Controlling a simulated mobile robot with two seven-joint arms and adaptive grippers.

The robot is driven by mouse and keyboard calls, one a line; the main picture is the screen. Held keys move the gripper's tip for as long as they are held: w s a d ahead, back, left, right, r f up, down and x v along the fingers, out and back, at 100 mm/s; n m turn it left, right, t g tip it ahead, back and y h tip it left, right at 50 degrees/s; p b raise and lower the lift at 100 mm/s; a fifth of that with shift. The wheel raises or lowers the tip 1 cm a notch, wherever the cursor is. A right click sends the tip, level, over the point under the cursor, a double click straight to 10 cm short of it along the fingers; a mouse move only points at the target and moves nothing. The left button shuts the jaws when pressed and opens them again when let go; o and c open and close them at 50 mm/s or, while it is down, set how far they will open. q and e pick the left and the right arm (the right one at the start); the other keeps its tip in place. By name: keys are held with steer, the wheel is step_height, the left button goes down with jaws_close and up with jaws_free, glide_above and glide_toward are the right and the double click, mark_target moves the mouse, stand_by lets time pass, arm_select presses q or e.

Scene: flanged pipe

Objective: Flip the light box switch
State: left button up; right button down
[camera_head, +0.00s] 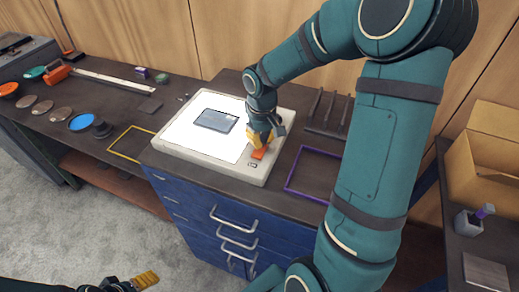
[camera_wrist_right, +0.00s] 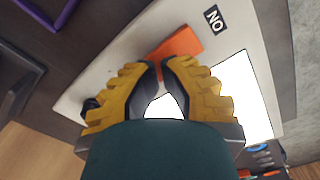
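The light box (camera_head: 184,147) is a flat off-white case with a bright white panel, lying on the blue cabinet's dark top. A dark grey rectangular piece (camera_head: 215,121) lies on the panel. The orange switch (camera_head: 259,153) is at the case's near right edge; the right wrist view shows it (camera_wrist_right: 182,49) near an "ON" label (camera_wrist_right: 213,18). My right gripper (camera_head: 262,142) points down at the switch. Its yellow fingertips (camera_wrist_right: 159,66) are drawn together just over the switch's edge; contact is unclear. My left gripper (camera_head: 146,279) is low at the bottom left, far from the box.
A purple frame (camera_head: 290,186) lies right of the box, with a dark rack (camera_head: 329,112) behind it. A yellow frame (camera_head: 112,151) and several discs lie on the left bench. A cardboard box (camera_head: 490,150) stands at right. My right arm covers much of the right side.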

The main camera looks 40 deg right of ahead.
steer(key=shift+f+b, duration=0.5)
steer(key=shift+f, duration=0.2)
stand_by(0.3)
steer(key=shift+r, duration=0.15)
steer(key=shift+r+p, duration=2.65)
steer(key=shift+r, duration=0.75)
